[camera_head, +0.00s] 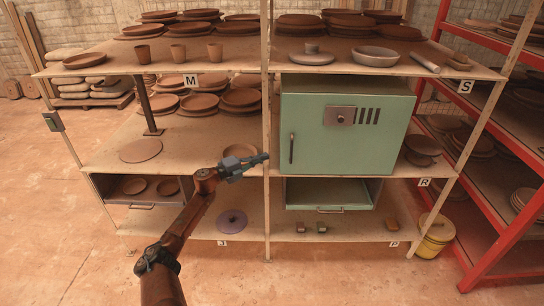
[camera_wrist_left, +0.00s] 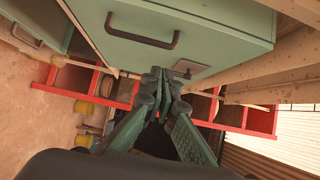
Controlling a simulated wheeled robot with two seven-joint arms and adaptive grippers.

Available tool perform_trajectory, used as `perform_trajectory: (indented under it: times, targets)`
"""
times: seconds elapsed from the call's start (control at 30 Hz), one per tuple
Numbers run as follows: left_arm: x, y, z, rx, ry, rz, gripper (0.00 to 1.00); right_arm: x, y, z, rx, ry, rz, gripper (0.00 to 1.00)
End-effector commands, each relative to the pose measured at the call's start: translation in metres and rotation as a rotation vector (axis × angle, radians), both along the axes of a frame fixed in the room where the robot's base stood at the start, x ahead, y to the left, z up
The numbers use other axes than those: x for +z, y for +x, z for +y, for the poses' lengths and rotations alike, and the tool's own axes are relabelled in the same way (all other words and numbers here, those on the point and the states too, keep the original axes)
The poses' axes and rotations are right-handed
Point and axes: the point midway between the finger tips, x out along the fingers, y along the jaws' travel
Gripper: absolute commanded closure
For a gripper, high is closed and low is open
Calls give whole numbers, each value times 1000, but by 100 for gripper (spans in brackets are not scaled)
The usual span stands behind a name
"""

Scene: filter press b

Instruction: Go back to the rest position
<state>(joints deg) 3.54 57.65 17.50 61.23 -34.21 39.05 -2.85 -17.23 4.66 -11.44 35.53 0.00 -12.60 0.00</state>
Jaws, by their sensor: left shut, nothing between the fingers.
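My left gripper (camera_head: 260,160) is at the end of my brown arm, which reaches up from the bottom left. It is in front of the shelf, near the middle post and left of the green cabinet (camera_head: 345,130). Its fingers are together and empty; the left wrist view shows the closed fingertips (camera_wrist_left: 160,82) in front of green panels. The cabinet door looks shut, with a dark upright handle (camera_head: 291,148) at its left. My right gripper is in neither view.
Below the cabinet is a green drawer (camera_head: 330,194). At the left, a drawer (camera_head: 143,206) holds two brown dishes. A purple lid (camera_head: 232,222) lies on the bottom shelf. A red rack (camera_head: 500,150) and yellow bucket (camera_head: 434,238) stand right. Floor at left is clear.

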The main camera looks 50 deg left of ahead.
Motion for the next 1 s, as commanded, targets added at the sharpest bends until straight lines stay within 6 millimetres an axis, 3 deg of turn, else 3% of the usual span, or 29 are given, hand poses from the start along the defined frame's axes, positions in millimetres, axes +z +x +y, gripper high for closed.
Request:
perform_trajectory:
  times: [0.13, 0.4, 0.47, 0.53, 0.67, 0.87, 1.0]
  targets:
    - [0, -11, 6, 2, 0, 0, 100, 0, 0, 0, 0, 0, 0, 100]
    - [-1, -13, 7, 3, -2, 0, 100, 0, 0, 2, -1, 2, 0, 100]
    - [-8, -14, 8, 11, -12, 7, 100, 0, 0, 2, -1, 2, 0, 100]
    - [-28, -16, 12, 31, -44, 21, 100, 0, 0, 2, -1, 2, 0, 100]
    - [-98, -28, 23, 110, -149, 78, 100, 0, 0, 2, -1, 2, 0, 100]
    - [-239, -67, 29, 275, -345, 206, 100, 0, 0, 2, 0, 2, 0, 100]
    - [-333, -104, 19, 386, -464, 303, 100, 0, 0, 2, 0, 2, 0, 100]
